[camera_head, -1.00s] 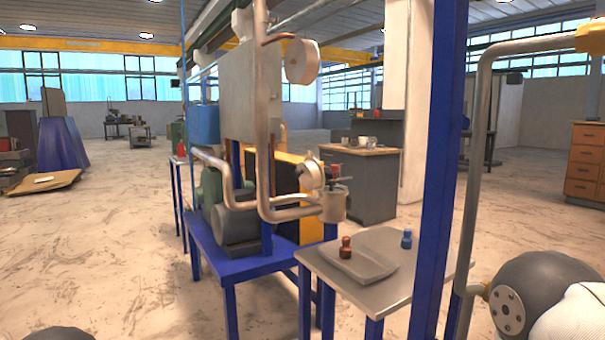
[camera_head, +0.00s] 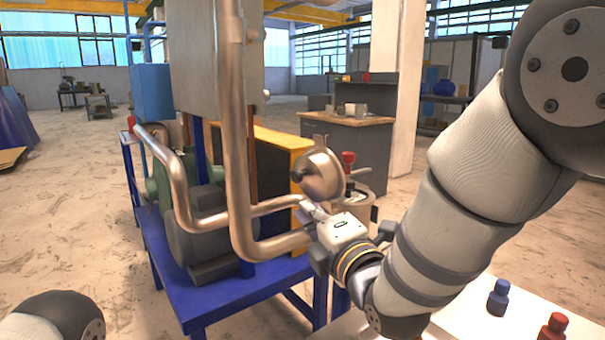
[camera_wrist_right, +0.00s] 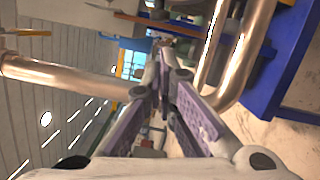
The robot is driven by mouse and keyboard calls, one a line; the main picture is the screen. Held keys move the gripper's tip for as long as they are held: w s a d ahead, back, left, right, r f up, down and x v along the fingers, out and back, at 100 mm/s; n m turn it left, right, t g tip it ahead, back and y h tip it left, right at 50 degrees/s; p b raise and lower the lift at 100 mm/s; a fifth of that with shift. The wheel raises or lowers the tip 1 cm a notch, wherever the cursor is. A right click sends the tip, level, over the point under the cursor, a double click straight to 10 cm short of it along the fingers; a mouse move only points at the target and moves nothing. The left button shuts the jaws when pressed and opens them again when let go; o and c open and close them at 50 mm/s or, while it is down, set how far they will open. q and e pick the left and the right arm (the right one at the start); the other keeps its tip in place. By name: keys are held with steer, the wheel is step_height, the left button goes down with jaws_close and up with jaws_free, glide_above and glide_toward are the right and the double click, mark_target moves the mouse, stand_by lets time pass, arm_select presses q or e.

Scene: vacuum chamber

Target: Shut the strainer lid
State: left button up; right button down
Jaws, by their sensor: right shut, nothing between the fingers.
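The strainer is a grey metal pot (camera_head: 357,204) at the end of the pipework, in the middle of the head view. Its round lid (camera_head: 321,177) stands raised at the pot's left, open, with its face steeply tilted. My right gripper (camera_head: 306,208) is just below and left of the lid, in front of the pot. Its fingers are shut and empty, and in the right wrist view (camera_wrist_right: 164,48) they come together. I cannot tell whether the fingertips touch the lid. My wrist hides part of the pot. My left gripper is out of view.
A thick vertical pipe (camera_head: 235,130) and a bent pipe (camera_head: 180,200) stand close left of the gripper. A blue frame table (camera_head: 240,296) bears the pump. A blue bottle (camera_head: 498,297) and a red bottle (camera_head: 554,332) stand on a pale surface at lower right.

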mark_target(301, 177)
steer(key=w, duration=0.3)
steer(key=w+r+b, duration=0.1)
steer(key=w, duration=0.6)
steer(key=shift+w+a+r+b, duration=0.15)
steer(key=shift+w+r+b, duration=0.05)
steer(key=shift+r+b, duration=0.1)
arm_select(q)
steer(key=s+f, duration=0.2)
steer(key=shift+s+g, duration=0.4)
arm_select(e)
steer(key=shift+w, duration=0.1)
